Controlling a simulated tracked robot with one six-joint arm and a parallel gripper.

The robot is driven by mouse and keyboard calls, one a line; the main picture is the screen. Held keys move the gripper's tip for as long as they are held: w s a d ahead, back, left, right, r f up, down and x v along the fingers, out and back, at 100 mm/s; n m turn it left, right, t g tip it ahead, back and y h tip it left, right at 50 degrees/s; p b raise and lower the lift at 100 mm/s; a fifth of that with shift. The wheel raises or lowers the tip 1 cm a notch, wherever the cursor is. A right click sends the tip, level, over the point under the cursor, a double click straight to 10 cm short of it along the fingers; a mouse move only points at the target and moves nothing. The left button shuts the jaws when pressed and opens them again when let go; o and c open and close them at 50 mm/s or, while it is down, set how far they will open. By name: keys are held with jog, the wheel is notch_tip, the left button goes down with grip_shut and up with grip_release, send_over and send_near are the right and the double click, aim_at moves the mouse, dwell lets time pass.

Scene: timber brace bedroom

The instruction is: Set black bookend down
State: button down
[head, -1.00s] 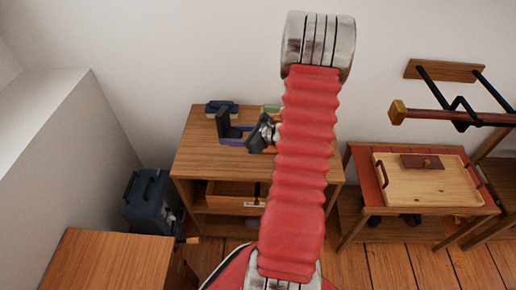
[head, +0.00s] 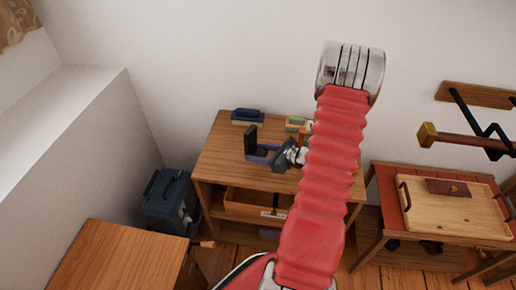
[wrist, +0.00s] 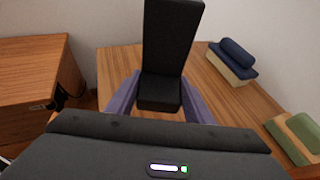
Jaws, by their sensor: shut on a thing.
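The black bookend (head: 251,141) stands upright over the left part of the wooden desk top (head: 223,160). In the wrist view the bookend (wrist: 170,45) shows its tall plate and short foot. My gripper (head: 263,153) has purple fingers, which lie on both sides of the bookend's foot. The gripper (wrist: 160,98) is shut on it. I cannot tell whether the foot touches the desk top. The dark gripper body hides the near part of the desk in the wrist view.
A dark blue item on a book (wrist: 231,62) lies at the desk's back left corner. A green block (wrist: 301,136) lies further right on the desk. A second wooden surface (head: 115,258) and a blue bin (head: 168,200) stand at the left. A wooden tray (head: 450,212) rests on a right-hand table.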

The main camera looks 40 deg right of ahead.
aim_at(258, 166)
jog(key=shift+f, duration=0.25)
jog(key=shift+f, duration=0.1)
jog(key=shift+f, duration=2)
jog(key=shift+f, duration=0.1)
jog(key=c, duration=0.9)
grip_release()
jog(key=v, duration=1.2)
